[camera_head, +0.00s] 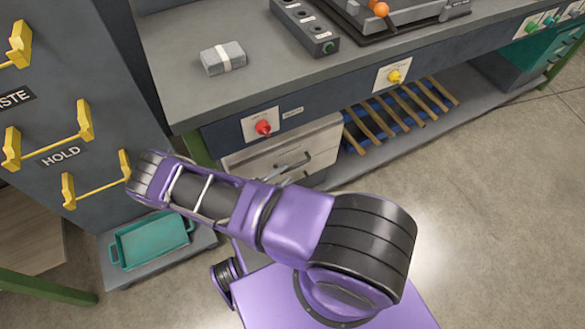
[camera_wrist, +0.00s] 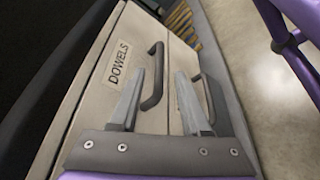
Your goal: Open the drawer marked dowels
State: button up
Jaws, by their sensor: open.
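The drawer marked DOWELS (camera_wrist: 125,35) has a pale front with a printed label and appears shut, flush in its cabinet. In the head view it seems to be the upper pale front (camera_head: 322,140) under the bench, its label unreadable there. Its dark bar handle (camera_wrist: 153,92) also shows in the head view (camera_head: 291,162). My gripper (camera_wrist: 160,74) is open in the wrist view, with the handle between its two fingers as seen there. I cannot tell whether they touch it or how deep they reach. In the head view my arm hides most of the gripper.
A second pale drawer front (camera_wrist: 178,57) adjoins the marked one. The grey bench (camera_head: 180,75) overhangs the drawers, with a red knob (camera_head: 263,127) above them. A rack of wooden slats (camera_head: 405,106) stands to the right. A teal tray (camera_head: 150,241) lies low left.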

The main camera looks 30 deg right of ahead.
aim_at(292, 169)
jog(key=x, duration=0.5)
jog(key=shift+a, duration=0.1)
grip_shut()
dwell(1.3)
